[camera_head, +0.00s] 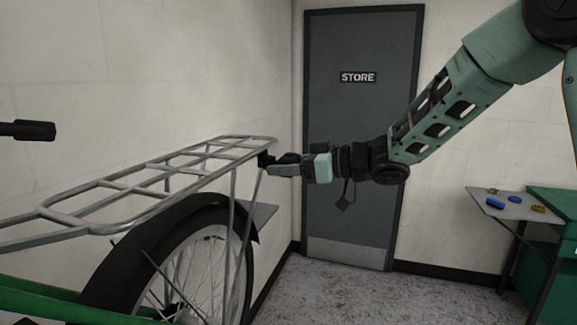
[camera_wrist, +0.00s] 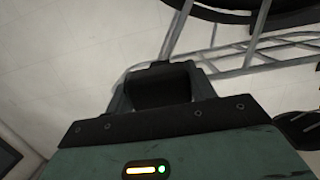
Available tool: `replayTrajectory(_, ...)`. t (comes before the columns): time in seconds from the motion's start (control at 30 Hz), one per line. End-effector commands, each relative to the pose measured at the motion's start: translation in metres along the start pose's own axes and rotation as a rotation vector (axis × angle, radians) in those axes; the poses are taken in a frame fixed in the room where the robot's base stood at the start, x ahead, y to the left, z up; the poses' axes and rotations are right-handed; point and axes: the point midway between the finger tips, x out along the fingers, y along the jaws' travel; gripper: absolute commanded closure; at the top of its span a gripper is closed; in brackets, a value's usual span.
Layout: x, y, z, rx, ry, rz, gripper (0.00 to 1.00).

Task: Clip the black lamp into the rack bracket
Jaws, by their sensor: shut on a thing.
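The black lamp (camera_head: 265,158) is a small dark block at the far right end of the silver rear rack (camera_head: 120,223). My gripper (camera_head: 279,165) comes in from the right and is shut on the lamp. In the wrist view the dark lamp (camera_wrist: 160,88) fills the space between my gripper's fingers (camera_wrist: 160,95), and the rack's tubes (camera_wrist: 262,28) run beyond it, to the upper right. The lamp appears at or very near the rack's end. I cannot make out the bracket itself, or whether the lamp touches it; lamp and fingers cover that spot.
The rear wheel with its black mudguard (camera_head: 150,235) is below the rack, with part of the green frame (camera_head: 60,303) at lower left. A grey STORE door (camera_head: 360,130) stands behind my arm. A small side table (camera_head: 505,207) at right holds small blue and orange items.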

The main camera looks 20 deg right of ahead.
Motion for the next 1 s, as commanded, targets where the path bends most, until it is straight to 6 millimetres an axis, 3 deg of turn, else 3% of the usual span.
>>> replayTrajectory(0.87, 0.013, 0.0, -0.002, -0.001, 0.0, -0.001, 0.7)
replayTrajectory(0.9, 0.013, 0.0, -0.002, -0.001, 0.0, -0.001, 0.37)
replayTrajectory(0.97, 0.013, 0.0, -0.002, -0.001, 0.0, -0.001, 0.21)
replayTrajectory(1.0, 0.013, 0.0, -0.002, -0.001, 0.0, -0.001, 0.2)
